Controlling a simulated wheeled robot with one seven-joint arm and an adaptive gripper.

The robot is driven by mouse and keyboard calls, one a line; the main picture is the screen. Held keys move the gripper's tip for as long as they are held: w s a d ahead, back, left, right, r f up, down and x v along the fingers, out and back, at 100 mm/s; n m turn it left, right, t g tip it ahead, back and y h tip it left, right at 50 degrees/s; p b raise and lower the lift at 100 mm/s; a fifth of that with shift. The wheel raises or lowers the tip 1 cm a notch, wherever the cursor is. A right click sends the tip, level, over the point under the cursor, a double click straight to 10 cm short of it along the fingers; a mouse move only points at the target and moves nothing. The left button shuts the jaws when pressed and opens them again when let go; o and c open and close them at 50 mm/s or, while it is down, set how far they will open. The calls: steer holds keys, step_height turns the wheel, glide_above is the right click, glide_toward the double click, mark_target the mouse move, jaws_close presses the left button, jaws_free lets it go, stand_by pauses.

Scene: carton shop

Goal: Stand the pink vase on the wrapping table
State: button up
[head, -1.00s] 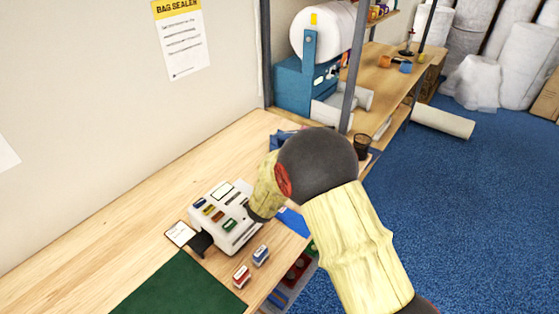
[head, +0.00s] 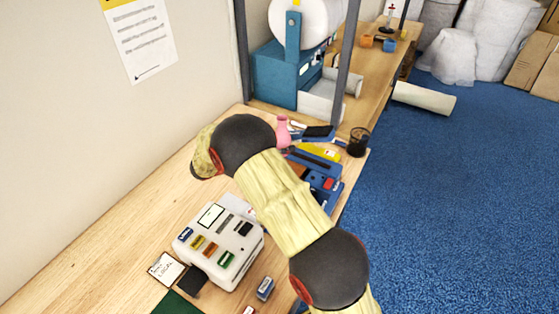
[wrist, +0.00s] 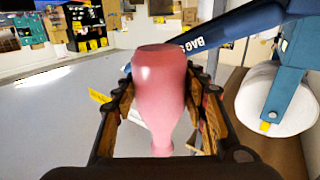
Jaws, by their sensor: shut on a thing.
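The pink vase (head: 282,132) shows past my arm in the head view, narrow neck up, near the far end of the near wooden table (head: 95,245). In the wrist view the vase (wrist: 160,85) is between the fingers of my gripper (wrist: 163,100), which is shut on it. Its wide end is toward the top of that picture and its narrow neck toward the bottom. My arm hides the gripper in the head view. I cannot tell whether the vase touches anything below. Another wooden table (head: 400,55) stands farther back; no label shows which is the wrapping table.
A white machine with coloured buttons (head: 220,245) stands on the near table. Blue equipment (head: 320,175) and a black mesh cup (head: 358,142) are by its right edge. A blue roll machine (head: 278,75) and posts stand beyond. Blue floor is open at right.

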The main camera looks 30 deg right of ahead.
step_height(320, 180, down, 7)
steer(key=shift+r+b, duration=0.2)
steer(key=shift+b, duration=0.55)
steer(key=shift+f, duration=0.1)
steer(key=o, duration=1.2)
steer(key=shift+o, duration=0.6)
